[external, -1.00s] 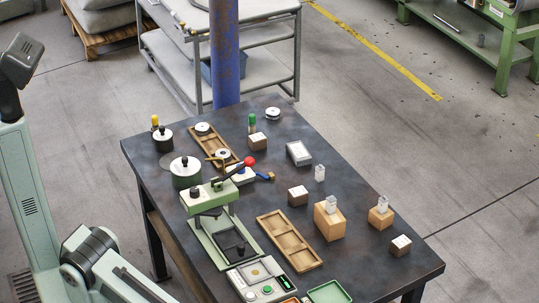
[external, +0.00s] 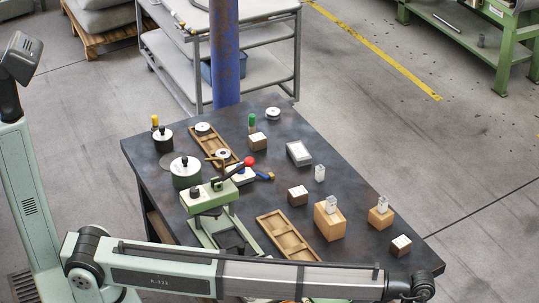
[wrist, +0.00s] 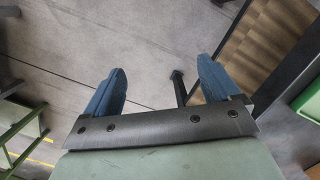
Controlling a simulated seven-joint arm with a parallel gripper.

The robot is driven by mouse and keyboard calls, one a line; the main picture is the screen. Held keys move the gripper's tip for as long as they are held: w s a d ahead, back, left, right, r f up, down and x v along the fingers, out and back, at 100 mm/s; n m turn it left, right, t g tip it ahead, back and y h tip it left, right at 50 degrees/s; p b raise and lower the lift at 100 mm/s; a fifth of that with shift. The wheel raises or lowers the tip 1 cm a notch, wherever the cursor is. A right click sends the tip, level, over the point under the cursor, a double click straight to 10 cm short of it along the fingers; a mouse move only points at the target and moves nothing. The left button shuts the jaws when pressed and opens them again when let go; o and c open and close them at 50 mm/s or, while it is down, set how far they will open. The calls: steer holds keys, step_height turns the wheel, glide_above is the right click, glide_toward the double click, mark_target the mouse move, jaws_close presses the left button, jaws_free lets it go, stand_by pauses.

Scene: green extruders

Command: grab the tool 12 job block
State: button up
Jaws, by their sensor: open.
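Small brown blocks with white tops stand on the dark table (external: 345,255): one at the back (external: 257,143), one near the middle (external: 298,197) and one near the right corner (external: 400,247). Two tan wooden blocks, a larger one (external: 329,222) and a smaller one (external: 380,218), each carry a clear or whitish piece on top. The markings are too small to read, so I cannot tell which is the tool 12 job block. My gripper (wrist: 161,65) shows in the wrist view with its two blue fingers wide apart and nothing between them. In the external view its fingers are out of sight.
A green press (external: 210,200), a wooden tray (external: 285,238), another long wooden tray (external: 205,138), a grey box (external: 299,153) and weights crowd the table. A blue post (external: 225,50) rises behind it. My forearm crosses the table's front and hides items there.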

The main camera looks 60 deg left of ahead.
steer(key=w+a+r+n+t, duration=0.1)
steer(key=w+a+r+n, duration=0.2)
steer(key=w+a, duration=0.45)
steer(key=w+a+r+n, duration=0.4)
steer(key=w+a, duration=0.2)
steer(key=a, duration=0.2)
step_height(320, 180, up, 6)
steer(key=n, duration=0.5)
glide_above(402, 241)
steer(key=shift+t+y, duration=0.4)
steer(key=f, duration=0.8)
steer(key=shift+s+a+f, duration=0.1)
steer(key=shift+s+a, duration=0.05)
steer(key=shift+s, duration=0.15)
steer(key=shift+w+d+f, duration=0.1)
steer(key=shift+f, duration=1.3)
steer(key=shift+w+d+f, duration=0.1)
steer(key=shift+f, duration=1.3)
steer(key=shift+c, duration=0.4)
steer(key=c, duration=1)
